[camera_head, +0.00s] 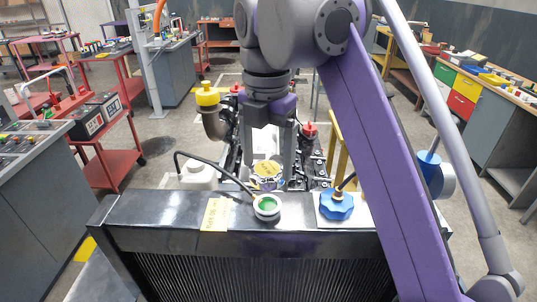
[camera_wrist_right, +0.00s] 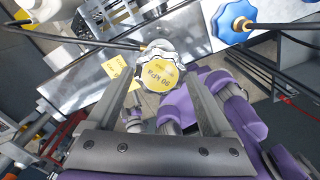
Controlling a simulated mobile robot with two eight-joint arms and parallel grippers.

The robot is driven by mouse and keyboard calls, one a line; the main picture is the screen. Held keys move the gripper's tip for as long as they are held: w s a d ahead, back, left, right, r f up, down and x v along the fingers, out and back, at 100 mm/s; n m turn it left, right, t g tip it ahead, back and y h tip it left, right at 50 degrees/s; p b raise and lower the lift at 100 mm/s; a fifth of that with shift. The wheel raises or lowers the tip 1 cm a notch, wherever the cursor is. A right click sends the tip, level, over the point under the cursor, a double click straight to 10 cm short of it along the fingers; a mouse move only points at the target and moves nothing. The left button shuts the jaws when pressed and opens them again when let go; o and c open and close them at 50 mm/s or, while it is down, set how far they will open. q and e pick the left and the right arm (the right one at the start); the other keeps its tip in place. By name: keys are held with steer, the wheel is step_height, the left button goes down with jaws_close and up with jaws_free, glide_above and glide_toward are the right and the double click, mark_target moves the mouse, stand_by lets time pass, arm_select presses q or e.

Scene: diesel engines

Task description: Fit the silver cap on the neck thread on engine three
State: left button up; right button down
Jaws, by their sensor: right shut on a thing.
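The silver cap (camera_wrist_right: 162,74), with a yellow pressure label on its top, sits between the fingers of my right gripper (camera_wrist_right: 160,88). In the head view the right gripper (camera_head: 268,172) points down and is shut on the cap (camera_head: 266,169), beyond the radiator's top edge. The open neck (camera_head: 266,207), a pale ring with green inside, is on the radiator top tank (camera_head: 155,208), nearer the camera than the cap. The cap is apart from the neck in the head view. The neck's thread is too small to make out. No engine number is readable. My left gripper is out of view.
A blue knobbed cap (camera_head: 336,205) sits right of the neck. A black hose (camera_head: 203,156) runs to the neck's side. A yellow tag (camera_head: 213,214) is on the tank. The engine (camera_head: 235,155), with a yellow-capped pipe (camera_head: 208,95), stands behind. Red carts (camera_head: 105,155) stand left.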

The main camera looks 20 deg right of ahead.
mark_target(267, 168)
steer(key=shift+f, duration=0.7)
steer(key=shift+f+b, duration=0.35)
steer(key=shift+f, duration=0.5)
step_height(267, 168, down, 2)
steer(key=shift+s+b, duration=0.15)
steer(key=shift+b, duration=0.4)
steer(key=shift+f+b, duration=0.4)
steer(key=shift+f, duration=0.2)
steer(key=shift+r, duration=0.25)
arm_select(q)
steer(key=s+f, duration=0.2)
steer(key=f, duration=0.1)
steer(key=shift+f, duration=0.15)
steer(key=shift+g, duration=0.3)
arm_select(e)
steer(key=shift+w+f, duration=0.15)
steer(key=shift+w, duration=0.05)
steer(key=shift+s, duration=0.1)
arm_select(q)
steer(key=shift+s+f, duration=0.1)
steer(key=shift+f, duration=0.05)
arm_select(e)
steer(key=shift+f, duration=0.4)
